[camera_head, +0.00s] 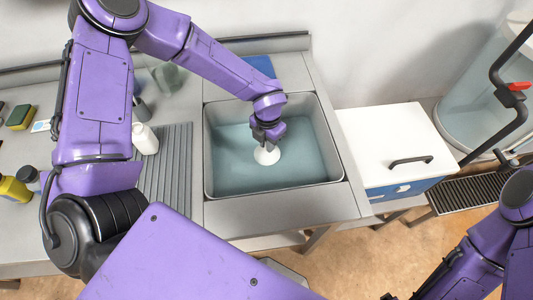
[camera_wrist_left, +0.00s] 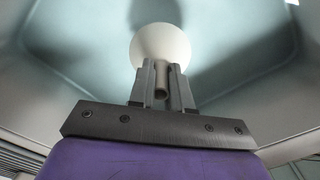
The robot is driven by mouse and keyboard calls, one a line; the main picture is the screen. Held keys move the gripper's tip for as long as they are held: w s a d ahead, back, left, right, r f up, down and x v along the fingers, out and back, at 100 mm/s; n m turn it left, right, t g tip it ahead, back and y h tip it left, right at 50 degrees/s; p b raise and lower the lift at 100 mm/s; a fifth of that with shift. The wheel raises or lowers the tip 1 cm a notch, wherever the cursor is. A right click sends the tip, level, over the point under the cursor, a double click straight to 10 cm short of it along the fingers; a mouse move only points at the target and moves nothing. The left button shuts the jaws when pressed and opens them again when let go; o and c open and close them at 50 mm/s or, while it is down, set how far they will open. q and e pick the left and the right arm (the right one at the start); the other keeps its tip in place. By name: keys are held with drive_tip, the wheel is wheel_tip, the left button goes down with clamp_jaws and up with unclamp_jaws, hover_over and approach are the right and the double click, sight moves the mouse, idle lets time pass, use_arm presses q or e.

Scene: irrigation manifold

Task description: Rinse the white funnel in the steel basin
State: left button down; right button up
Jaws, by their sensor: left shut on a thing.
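The white funnel (camera_head: 266,156) is inside the steel basin (camera_head: 275,187), below my left gripper (camera_head: 267,138). My left gripper is shut on the funnel, with the jaws pointing down. In the left wrist view the funnel's round white mouth (camera_wrist_left: 160,43) shows just beyond the jaws (camera_wrist_left: 162,82), which close around its narrow stem. The basin holds bluish water; I cannot tell whether the funnel touches it. My right arm shows at the lower right of the head view, but its gripper is out of view.
A sponge (camera_head: 20,117) and a yellow bottle (camera_head: 14,190) are at far left. A white-lidded box (camera_head: 385,135) stands close to the basin's right, with a clear tank (camera_head: 475,95) beyond.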

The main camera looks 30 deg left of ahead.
use_arm(q)
wheel_tip(320, 180, up, 15)
drive_tip(key=p, duration=1.2)
drive_tip(key=shift+f, duration=0.15)
idle(1.7)
drive_tip(key=shift+r+p, duration=0.35)
drive_tip(key=shift+r, duration=1.65)
wheel_tip(320, 180, up, 6)
drive_tip(key=shift+f, duration=0.1)
